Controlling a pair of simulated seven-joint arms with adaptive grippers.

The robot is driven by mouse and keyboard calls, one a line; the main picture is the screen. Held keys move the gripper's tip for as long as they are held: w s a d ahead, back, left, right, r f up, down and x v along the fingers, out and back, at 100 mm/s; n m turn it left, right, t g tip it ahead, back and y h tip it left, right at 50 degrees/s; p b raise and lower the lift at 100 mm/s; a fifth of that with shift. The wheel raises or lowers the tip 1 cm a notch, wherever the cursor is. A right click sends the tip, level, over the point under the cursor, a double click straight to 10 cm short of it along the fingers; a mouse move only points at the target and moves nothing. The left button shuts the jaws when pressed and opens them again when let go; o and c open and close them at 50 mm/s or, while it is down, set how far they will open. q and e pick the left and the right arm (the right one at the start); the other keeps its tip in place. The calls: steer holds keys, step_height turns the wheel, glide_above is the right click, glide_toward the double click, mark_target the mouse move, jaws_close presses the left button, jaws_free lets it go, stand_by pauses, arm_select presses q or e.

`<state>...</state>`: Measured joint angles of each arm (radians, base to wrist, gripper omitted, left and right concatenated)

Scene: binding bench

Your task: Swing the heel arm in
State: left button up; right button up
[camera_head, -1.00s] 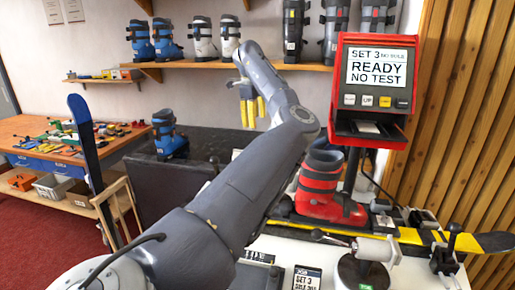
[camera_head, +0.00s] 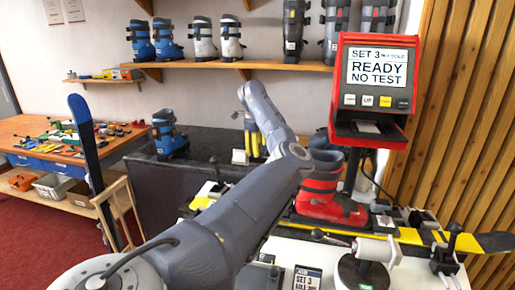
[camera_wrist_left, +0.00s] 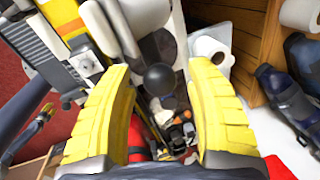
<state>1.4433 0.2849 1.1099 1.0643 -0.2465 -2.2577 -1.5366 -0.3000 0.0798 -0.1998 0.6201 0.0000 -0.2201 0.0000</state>
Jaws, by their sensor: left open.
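My left gripper (camera_head: 255,142) hangs with its yellow fingers pointing down behind my forearm, left of the red boot (camera_head: 322,190). In the left wrist view its fingers (camera_wrist_left: 160,72) are apart and empty. A dark ball knob (camera_wrist_left: 160,79) shows in the gap between them; I cannot tell its distance, and no contact shows. The boot stands on the bench over a yellow and black ski (camera_head: 410,236). At the boot's heel side my arm hides much of the bench, so I cannot single out the heel arm for certain. A small dark knob (camera_head: 213,159) shows left of my arm.
The red display unit (camera_head: 377,88) reads "READY NO TEST" and stands behind the boot. A lever with a white cylinder (camera_head: 375,249) and a black-knobbed clamp (camera_head: 455,232) are at the front right. A blue ski (camera_head: 88,150) stands upright at left.

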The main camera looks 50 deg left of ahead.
stand_by(0.3)
arm_select(q)
jaws_close()
stand_by(0.6)
